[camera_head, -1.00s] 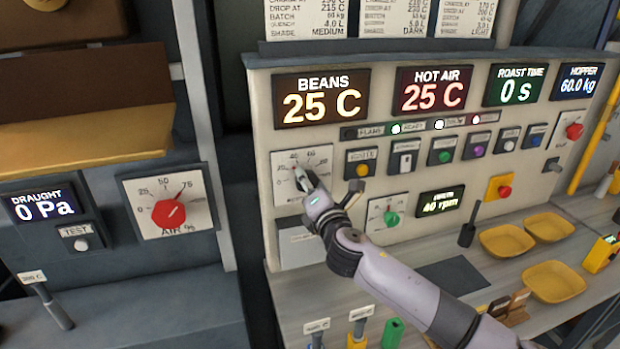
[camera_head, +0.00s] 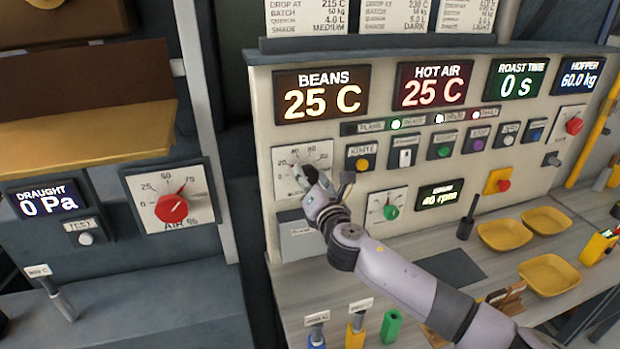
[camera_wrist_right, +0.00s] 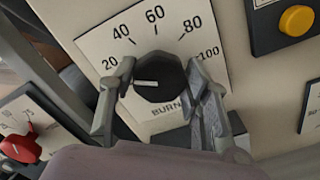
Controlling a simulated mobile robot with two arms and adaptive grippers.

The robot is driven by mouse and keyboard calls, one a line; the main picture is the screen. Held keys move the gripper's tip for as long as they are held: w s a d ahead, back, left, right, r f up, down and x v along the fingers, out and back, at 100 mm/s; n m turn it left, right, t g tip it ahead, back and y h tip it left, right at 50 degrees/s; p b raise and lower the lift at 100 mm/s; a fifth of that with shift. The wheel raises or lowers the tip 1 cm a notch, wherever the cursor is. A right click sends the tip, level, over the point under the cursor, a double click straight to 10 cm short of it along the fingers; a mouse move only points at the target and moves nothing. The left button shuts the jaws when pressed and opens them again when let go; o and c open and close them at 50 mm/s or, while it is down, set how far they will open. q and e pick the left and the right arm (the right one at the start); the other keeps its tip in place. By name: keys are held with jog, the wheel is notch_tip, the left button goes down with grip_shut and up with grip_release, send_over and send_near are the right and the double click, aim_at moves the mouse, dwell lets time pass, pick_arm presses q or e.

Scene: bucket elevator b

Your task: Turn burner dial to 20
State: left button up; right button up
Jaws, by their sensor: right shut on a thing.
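The burner dial is a black round knob with a white line (camera_wrist_right: 147,83), in the middle of a white scale plate (camera_wrist_right: 85,45) marked 20 to 100. The line points left in the right wrist view, close to the 20 side and slightly below the 20 mark. My right gripper (camera_wrist_right: 160,92) is shut on the knob, one finger on each side. The left finger covers the low end of the scale. In the head view the plate (camera_head: 322,150) is partly covered by my right gripper (camera_head: 300,178). My left gripper is not in view.
A yellow ignite button (camera_head: 362,163) sits right of the burner plate, and a green dial (camera_head: 391,212) lies below right. A red air dial (camera_head: 171,208) is on the separate left panel. Yellow bowls (camera_head: 548,275) stand on the bench at right.

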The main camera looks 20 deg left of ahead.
jog(key=o, duration=1.2)
jog(key=shift+c, duration=0.2)
jog(key=v, duration=1.2)
jog(key=shift+f, duration=0.1)
